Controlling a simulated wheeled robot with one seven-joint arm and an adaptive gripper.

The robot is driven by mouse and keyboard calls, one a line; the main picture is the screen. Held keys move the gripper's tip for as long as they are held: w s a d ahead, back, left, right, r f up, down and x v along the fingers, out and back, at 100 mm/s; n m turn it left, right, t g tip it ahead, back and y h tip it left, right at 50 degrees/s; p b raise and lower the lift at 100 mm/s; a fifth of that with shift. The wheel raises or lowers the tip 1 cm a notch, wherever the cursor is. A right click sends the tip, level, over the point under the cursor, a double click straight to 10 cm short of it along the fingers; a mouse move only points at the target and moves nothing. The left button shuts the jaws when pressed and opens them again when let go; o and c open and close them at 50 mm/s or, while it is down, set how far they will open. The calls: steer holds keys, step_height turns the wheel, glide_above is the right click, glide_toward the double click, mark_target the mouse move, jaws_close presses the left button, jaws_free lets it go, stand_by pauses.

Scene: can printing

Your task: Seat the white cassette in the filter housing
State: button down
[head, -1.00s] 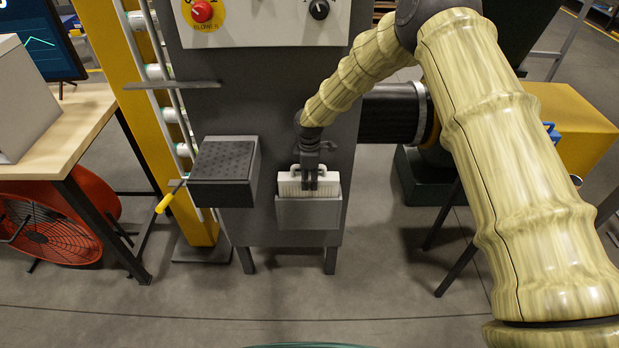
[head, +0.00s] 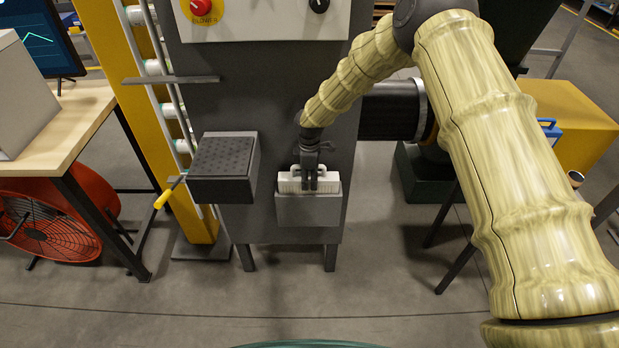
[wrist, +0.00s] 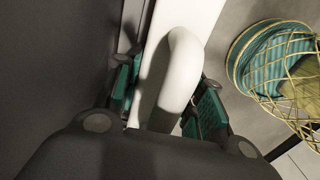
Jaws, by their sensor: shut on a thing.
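The white cassette (head: 290,184) stands upright in the mouth of the grey filter housing (head: 307,212), on the front of the dark machine. Its lower part is hidden inside the housing, and a pleated white strip shows above the rim. My gripper (head: 309,188) comes down from above and is shut on the cassette's handle. In the wrist view, the white handle (wrist: 172,80) stands between the green-padded fingers, with the white cassette top (wrist: 196,25) behind it. I cannot tell whether the cassette touches the housing floor.
A dark perforated box (head: 224,160) sits just left of the housing, with a yellow-handled lever (head: 163,199) beyond it. A control panel (head: 262,18) is above. The floor in front is clear.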

steer(key=shift+f+b, duration=0.6)
steer(key=shift+f, duration=0.65)
steer(key=c, duration=0.8)
jaws_free()
step_height(320, 180, up, 12)
steer(key=shift+r, duration=0.1)
steer(key=shift+s, duration=0.1)
